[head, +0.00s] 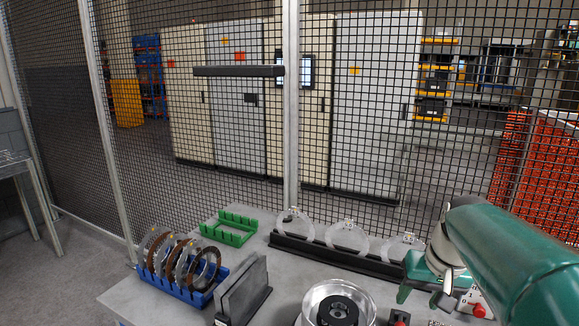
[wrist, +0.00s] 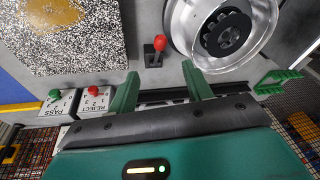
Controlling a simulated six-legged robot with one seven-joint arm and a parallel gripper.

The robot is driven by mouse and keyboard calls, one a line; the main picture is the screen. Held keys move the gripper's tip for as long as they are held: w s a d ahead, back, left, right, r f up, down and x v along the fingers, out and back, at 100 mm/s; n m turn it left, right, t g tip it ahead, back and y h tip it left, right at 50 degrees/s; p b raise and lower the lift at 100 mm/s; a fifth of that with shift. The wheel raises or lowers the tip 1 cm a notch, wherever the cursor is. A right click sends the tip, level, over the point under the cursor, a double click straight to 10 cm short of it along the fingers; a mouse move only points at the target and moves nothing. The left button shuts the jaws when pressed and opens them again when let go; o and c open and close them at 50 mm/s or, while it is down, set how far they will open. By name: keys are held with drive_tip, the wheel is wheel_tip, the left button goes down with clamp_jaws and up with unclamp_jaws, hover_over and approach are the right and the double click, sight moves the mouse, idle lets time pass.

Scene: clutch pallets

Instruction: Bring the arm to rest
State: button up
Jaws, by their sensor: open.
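My green arm (head: 515,255) reaches in from the right edge of the head view, bent over the right part of the grey table. My gripper (head: 420,285) points down there, near the right end of a black rail. In the wrist view its two green fingers (wrist: 160,70) stand well apart with nothing held between them. A red-knobbed lever (wrist: 155,48) lies just beyond the fingertips in that view. Its knob also shows in the head view (head: 401,318), just below the gripper. I cannot tell the exact gap between fingers and table.
A blue rack (head: 185,291) holds several discs. An empty green rack (head: 230,227) stands behind. The black rail (head: 325,256) carries clear rings. A metal drum (head: 312,303) stands at the front. PASS (wrist: 57,101) and REJECT (wrist: 93,101) boxes sit nearby. Mesh fencing (head: 240,180) closes the back.

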drive_tip(key=s+a+f+n+t, duration=0.2)
drive_tip(key=s+a+n, duration=0.1)
drive_tip(key=s+a, duration=0.9)
drive_tip(key=shift+a+h, duration=0.3)
drive_tip(key=shift+a, duration=0.3)
drive_tip(key=c, duration=0.3)
drive_tip(key=shift+d, duration=0.2)
